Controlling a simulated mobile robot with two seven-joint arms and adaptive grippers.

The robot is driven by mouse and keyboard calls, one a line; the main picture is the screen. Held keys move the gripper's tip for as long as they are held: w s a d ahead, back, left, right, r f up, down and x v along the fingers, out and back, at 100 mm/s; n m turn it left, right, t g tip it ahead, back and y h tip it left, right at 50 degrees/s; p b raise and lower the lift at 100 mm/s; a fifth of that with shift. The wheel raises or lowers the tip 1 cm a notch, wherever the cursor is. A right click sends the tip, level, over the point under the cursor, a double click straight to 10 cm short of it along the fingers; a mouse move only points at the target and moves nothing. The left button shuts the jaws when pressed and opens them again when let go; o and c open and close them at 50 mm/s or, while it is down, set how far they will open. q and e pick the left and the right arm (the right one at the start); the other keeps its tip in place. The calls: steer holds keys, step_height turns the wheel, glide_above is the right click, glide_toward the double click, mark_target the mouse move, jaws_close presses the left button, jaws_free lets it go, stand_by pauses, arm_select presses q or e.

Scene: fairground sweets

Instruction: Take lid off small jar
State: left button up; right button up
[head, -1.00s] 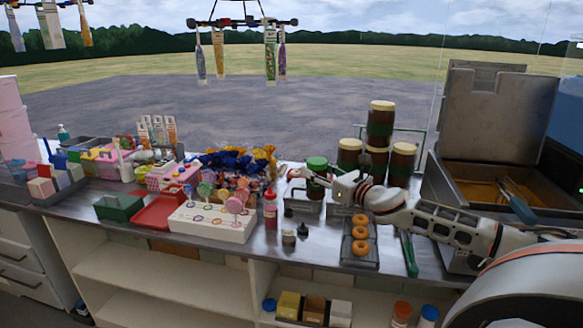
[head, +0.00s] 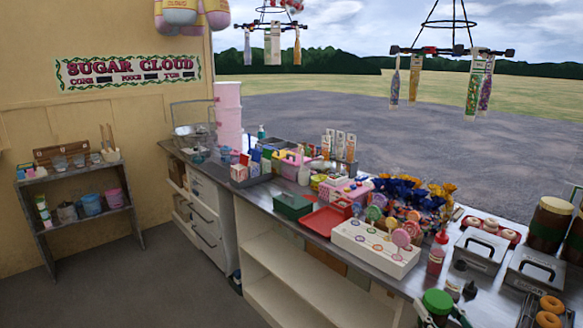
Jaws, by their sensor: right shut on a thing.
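A small jar with a green lid (head: 437,301) shows at the bottom right of the head view, close to me, in front of the counter. The lid is on top, and most of the body below is hidden or cut off by the frame edge. My right gripper (head: 438,314) is shut on this jar, with white finger parts on both sides of it just under the lid. My left gripper is not in view.
Metal bins (head: 480,250) and doughnuts (head: 552,304) stand at right. A low shelf (head: 88,226) stands at left, with clear floor between.

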mark_target(419, 327)
steer(key=s+a+r+m+h, duration=0.1)
steer(key=s+a+r+h, duration=0.1)
steer(key=s+a, duration=0.7)
steer(key=shift+s+a+r+m+h, duration=0.2)
steer(key=shift+s+r+m+h, duration=0.1)
steer(key=shift+r+h, duration=0.1)
